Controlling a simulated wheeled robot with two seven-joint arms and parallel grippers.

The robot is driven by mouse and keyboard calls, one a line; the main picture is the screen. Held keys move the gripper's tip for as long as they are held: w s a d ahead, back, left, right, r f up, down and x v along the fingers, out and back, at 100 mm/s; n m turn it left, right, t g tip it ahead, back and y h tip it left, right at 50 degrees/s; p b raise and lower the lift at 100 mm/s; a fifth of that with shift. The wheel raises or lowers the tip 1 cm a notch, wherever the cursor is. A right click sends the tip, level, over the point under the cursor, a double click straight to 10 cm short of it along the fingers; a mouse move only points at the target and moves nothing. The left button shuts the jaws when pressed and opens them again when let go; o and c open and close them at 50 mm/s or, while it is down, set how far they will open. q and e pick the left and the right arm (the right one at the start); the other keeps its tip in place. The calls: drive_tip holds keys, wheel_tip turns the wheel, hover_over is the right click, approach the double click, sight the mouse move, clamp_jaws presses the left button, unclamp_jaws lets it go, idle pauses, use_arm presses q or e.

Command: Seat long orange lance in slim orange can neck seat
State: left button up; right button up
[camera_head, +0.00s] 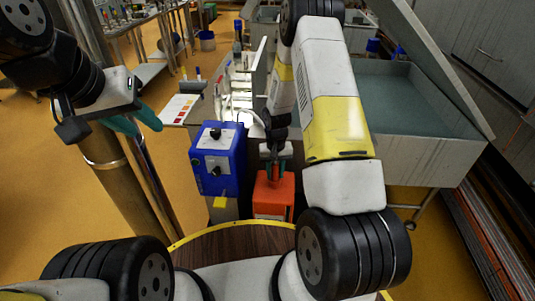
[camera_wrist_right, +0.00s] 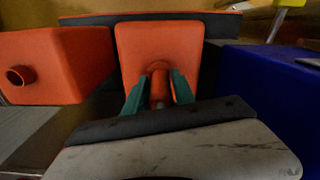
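The slim orange can (camera_head: 273,195) stands below my right gripper (camera_head: 275,166); in the right wrist view it is the middle orange block (camera_wrist_right: 160,42). My right gripper (camera_wrist_right: 159,88) has its teal fingers on either side of a short orange rod end, which looks like the long orange lance (camera_wrist_right: 158,96), and appears shut on it. The lance end lines up with a round orange neck (camera_wrist_right: 158,68) on the can. How deep it sits is hidden. My left gripper (camera_head: 136,122) is raised at the left, its teal fingers apart and empty.
A blue box with black knobs (camera_head: 217,163) stands close left of the slim can; it also shows in the right wrist view (camera_wrist_right: 262,90). Another orange can with an open neck (camera_wrist_right: 60,62) is beside the slim one. A grey-green basin (camera_head: 410,100) is at the right.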

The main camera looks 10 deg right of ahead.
drive_tip(key=shift+o, duration=1.2)
drive_tip(key=shift+r, duration=3.9)
drive_tip(key=shift+r, duration=0.4)
drive_tip(key=s+r+t+y, duration=0.1)
drive_tip(key=s+r, duration=0.2)
drive_tip(key=r, duration=0.7)
drive_tip(key=s+r+t, duration=0.2)
drive_tip(key=s+r, duration=0.1)
drive_tip(key=r, duration=0.8)
drive_tip(key=s+a+r+t, duration=0.1)
drive_tip(key=s+r, duration=0.5)
drive_tip(key=s, duration=0.3)
drive_tip(key=s+a+r+n+t+y, duration=0.1)
drive_tip(key=s+r+t, duration=0.1)
drive_tip(key=s+r, duration=0.4)
drive_tip(key=s, duration=0.3)
